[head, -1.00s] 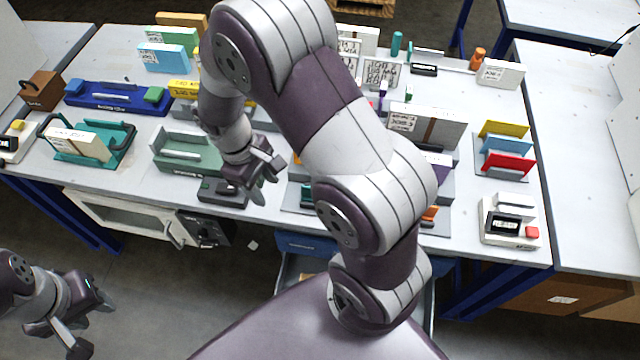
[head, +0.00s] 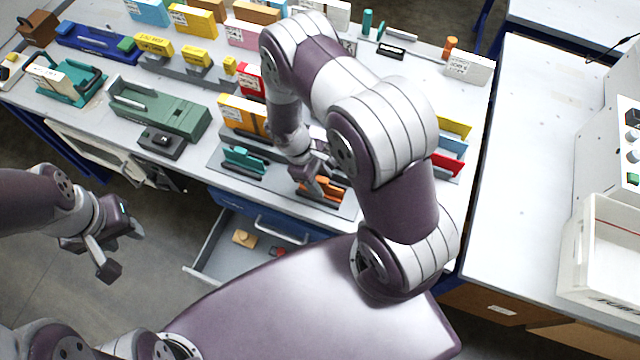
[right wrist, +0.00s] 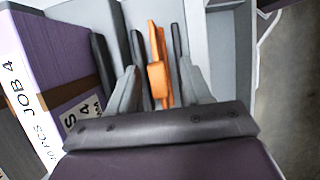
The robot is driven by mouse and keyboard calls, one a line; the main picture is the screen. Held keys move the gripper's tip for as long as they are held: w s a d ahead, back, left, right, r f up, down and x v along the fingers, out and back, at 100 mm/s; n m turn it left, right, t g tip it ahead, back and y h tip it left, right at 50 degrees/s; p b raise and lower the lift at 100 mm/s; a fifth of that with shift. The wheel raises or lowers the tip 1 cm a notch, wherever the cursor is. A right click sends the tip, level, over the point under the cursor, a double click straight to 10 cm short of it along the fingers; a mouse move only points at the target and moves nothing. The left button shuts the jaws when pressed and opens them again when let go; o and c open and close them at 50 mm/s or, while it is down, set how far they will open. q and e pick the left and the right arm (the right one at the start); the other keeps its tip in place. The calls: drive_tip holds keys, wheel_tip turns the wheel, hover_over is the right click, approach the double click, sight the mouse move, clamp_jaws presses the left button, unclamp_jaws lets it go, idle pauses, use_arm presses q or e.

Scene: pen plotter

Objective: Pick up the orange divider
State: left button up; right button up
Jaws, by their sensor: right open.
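The orange divider (head: 330,188) stands in a low grey holder near the front edge of the table. In the right wrist view the divider (right wrist: 156,72) shows as a thin upright plate with a thicker block, between dark slats. My right gripper (head: 316,178) is over it, pointing down. In the right wrist view my open right gripper (right wrist: 158,84) has one finger on each side of the divider, apart from it. The head view partly hides the divider behind the gripper. My left gripper (head: 122,250) is open and empty, off the table at the left.
A teal piece (head: 245,160) sits in a similar holder to the left. A purple box (right wrist: 45,60) stands close beside the right gripper. Yellow, blue and red plates (head: 447,163) are to the right, partly behind my arm. An open drawer (head: 215,250) is below the table edge.

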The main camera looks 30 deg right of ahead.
drive_tip(key=shift+d, duration=0.1)
drive_tip(key=shift+s+d, duration=0.1)
drive_tip(key=shift+s, duration=0.05)
drive_tip(key=c, duration=0.9)
clamp_jaws()
drive_tip(key=shift+r, duration=0.1)
